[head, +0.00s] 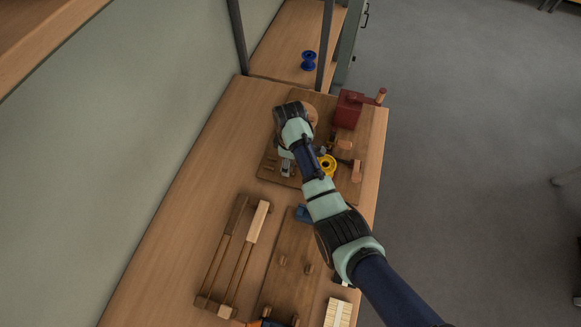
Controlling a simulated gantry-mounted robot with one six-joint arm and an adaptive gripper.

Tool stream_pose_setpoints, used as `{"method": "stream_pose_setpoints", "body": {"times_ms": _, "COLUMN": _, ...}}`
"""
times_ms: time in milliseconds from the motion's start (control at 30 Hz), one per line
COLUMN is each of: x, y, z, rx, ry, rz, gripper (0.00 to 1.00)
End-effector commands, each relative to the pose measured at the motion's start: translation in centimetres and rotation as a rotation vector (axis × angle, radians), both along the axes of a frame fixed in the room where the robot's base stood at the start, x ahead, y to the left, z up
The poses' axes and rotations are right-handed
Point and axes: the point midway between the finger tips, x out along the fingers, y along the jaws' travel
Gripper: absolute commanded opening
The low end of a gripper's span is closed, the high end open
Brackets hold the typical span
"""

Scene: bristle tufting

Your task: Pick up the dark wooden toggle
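I cannot pick out the dark wooden toggle with certainty. Small brown wooden pegs (308,267) stand on the lower board, and a small dark piece lies beside the yellow ring (327,164) on the upper board; each is too small to identify. My arm reaches from the lower right over the upper board (268,165), with its wrist bent down near the board's left part. A small grey metallic piece (287,168) shows just below the wrist; I cannot tell whether it is my gripper. The fingertips do not show clearly, and my arm hides part of both boards.
A red box with a handle (348,109) stands at the upper board's far right. A wooden frame with two thin rods (253,222) lies on the table at left. A pale block (338,314) sits at the front. A blue spool (308,60) stands on the far surface.

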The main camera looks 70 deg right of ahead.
Motion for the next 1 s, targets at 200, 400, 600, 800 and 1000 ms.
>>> {"method": "stream_pose_setpoints", "body": {"times_ms": 200, "x": 0.00, "y": 0.02, "z": -2.18, "rx": -0.001, "ry": -0.001, "rz": 0.000, "gripper": 0.83}}
{"method": "stream_pose_setpoints", "body": {"times_ms": 400, "x": 0.01, "y": 0.03, "z": -2.09, "rx": -0.001, "ry": -0.001, "rz": 0.000, "gripper": 0.77}}
{"method": "stream_pose_setpoints", "body": {"times_ms": 600, "x": 0.01, "y": 0.03, "z": -2.08, "rx": -0.001, "ry": -0.001, "rz": 0.000, "gripper": 0.43}}
{"method": "stream_pose_setpoints", "body": {"times_ms": 800, "x": 0.01, "y": 0.03, "z": -2.07, "rx": -0.001, "ry": -0.001, "rz": 0.000, "gripper": 0.38}}
{"method": "stream_pose_setpoints", "body": {"times_ms": 1000, "x": 0.02, "y": 0.02, "z": -1.76, "rx": -0.001, "ry": -0.001, "rz": 0.000, "gripper": 0.38}}
